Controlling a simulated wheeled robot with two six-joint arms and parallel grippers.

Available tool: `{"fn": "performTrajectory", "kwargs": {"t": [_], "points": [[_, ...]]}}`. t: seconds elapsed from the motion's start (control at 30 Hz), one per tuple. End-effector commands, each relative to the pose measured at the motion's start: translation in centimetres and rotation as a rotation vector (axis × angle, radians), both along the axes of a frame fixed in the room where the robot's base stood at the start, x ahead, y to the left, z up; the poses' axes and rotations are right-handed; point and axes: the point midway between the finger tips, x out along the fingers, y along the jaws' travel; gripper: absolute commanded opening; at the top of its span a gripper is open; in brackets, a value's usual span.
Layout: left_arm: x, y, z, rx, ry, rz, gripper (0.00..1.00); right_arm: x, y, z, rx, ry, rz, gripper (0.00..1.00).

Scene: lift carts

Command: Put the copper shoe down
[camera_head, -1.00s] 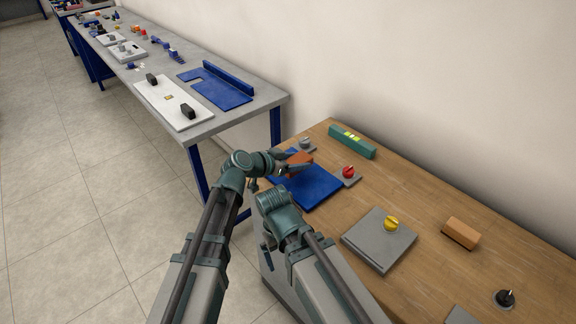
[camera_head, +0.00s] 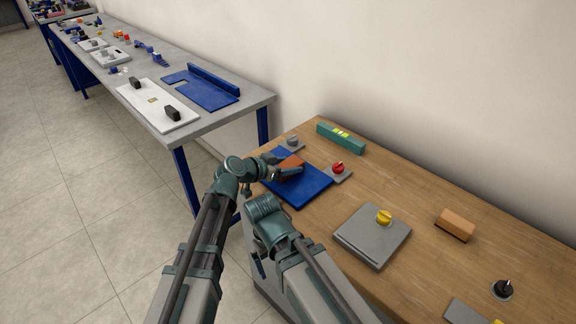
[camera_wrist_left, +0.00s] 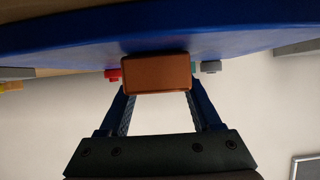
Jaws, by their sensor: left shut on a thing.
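The copper shoe (camera_head: 292,164) is an orange-brown block in the jaws of my left gripper (camera_head: 287,171). In the left wrist view the shoe (camera_wrist_left: 156,73) sits between the two blue fingers of the left gripper (camera_wrist_left: 158,95). The shoe is over the back part of the blue plate (camera_head: 305,188) on the wooden bench. In the wrist view it appears right at the blue surface (camera_wrist_left: 225,38); I cannot tell whether it touches. My right arm shows beside the left one, but its gripper is not visible.
A red knob (camera_head: 338,168) and a grey knob (camera_head: 292,141) stand beside the blue plate. A green level (camera_head: 341,138) lies behind. To the right are a grey plate (camera_head: 365,245) with a yellow knob (camera_head: 384,217), an orange-tan block (camera_head: 455,225) and a black knob (camera_head: 502,289).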

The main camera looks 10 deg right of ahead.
Motion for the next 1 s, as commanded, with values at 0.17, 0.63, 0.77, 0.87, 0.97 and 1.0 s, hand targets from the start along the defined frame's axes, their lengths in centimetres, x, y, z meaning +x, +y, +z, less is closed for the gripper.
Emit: {"fn": "performTrajectory", "kwargs": {"t": [0.17,0.63,0.77,0.87,0.97,1.0], "points": [[0.0,0.0,-0.2,-0.003,-0.001,0.002,0.0,0.0,0.0,-0.3,0.0,0.0,0.0,1.0],[0.0,0.0,-0.1,0.0,0.0,0.0,0.95,0.0,0.0,-0.1,0.0,0.0,0.0,1.0],[-0.5,0.7,0.6,0.0,0.0,0.001,0.95,0.0,0.0,0.6,0.0,0.0,0.0,1.0],[-1.5,2.0,1.5,0.0,0.001,0.003,0.95,0.0,0.0,1.5,0.0,0.0,0.0,1.0],[-2.6,3.7,2.6,0.0,0.0,0.004,0.95,0.0,0.0,2.6,0.0,0.0,0.0,1.0],[-3.0,4.3,2.9,-0.001,0.001,0.004,0.95,0.0,0.0,2.9,0.0,0.0,0.0,1.0]]}}
